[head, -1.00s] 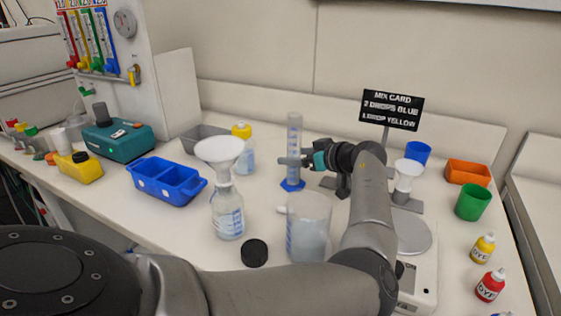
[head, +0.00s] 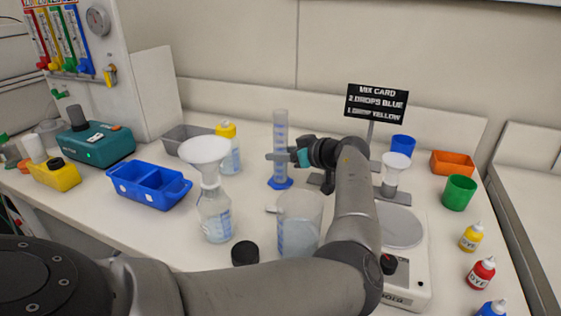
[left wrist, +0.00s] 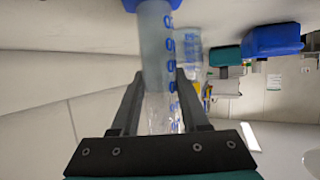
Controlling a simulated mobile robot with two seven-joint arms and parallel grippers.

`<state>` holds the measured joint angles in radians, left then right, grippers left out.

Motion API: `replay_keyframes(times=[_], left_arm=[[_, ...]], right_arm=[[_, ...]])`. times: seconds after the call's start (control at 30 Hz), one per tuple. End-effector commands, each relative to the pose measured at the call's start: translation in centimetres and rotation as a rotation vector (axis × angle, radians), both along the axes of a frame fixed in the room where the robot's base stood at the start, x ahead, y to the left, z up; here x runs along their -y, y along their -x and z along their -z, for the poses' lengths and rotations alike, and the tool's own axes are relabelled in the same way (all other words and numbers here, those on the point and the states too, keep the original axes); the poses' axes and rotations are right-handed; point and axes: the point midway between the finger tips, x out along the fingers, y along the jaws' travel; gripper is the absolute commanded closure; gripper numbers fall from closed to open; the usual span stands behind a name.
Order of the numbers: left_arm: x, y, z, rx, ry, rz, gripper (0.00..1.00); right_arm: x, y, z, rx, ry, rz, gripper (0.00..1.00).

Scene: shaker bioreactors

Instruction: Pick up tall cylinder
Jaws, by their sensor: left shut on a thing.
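The tall cylinder (head: 281,135) is clear with blue graduation marks and a blue hexagonal base. It stands upright towards the back middle of the bench; I cannot tell whether its base touches the bench. My left gripper (head: 281,157) is shut on its middle, coming from the right side. In the left wrist view the cylinder (left wrist: 156,50) appears upside down, between the two dark fingers of my left gripper (left wrist: 158,85), with its blue base at the top edge. My right gripper is not in view.
A beaker (head: 299,225) and a bottle with a funnel (head: 214,212) stand in front of the cylinder. A yellow-capped bottle (head: 229,150) and a blue tray (head: 150,196) are to the left. The mix card (head: 376,104) and a balance (head: 408,268) are to the right.

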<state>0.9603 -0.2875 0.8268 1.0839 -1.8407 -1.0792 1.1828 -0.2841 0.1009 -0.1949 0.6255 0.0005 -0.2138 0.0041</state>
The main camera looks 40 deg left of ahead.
Motion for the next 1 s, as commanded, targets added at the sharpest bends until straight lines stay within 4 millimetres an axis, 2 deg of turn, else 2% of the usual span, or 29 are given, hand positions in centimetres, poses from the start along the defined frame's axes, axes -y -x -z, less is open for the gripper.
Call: replay_keyframes(times=[0.03,0.2,0.67,0.77,0.87,1.0], left_arm=[[0.0,0.0,0.0,0.0,0.0,0.0,0.82],[0.0,0.0,0.0,0.0,0.0,-0.001,1.0],[-0.1,0.0,-0.5,0.002,-0.002,-0.001,1.0],[-0.1,0.0,-1.7,0.003,-0.003,-0.001,1.0],[0.0,0.0,-3.9,0.007,-0.003,-0.002,1.0],[-0.1,0.0,-7.9,0.008,-0.004,-0.002,1.0]], right_arm=[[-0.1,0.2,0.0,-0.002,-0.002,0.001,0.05],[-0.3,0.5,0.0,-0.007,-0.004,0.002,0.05],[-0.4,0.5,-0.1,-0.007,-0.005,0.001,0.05],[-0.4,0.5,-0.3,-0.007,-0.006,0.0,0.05],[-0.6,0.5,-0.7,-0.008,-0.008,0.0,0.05],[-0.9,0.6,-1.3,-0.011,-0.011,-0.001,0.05]])
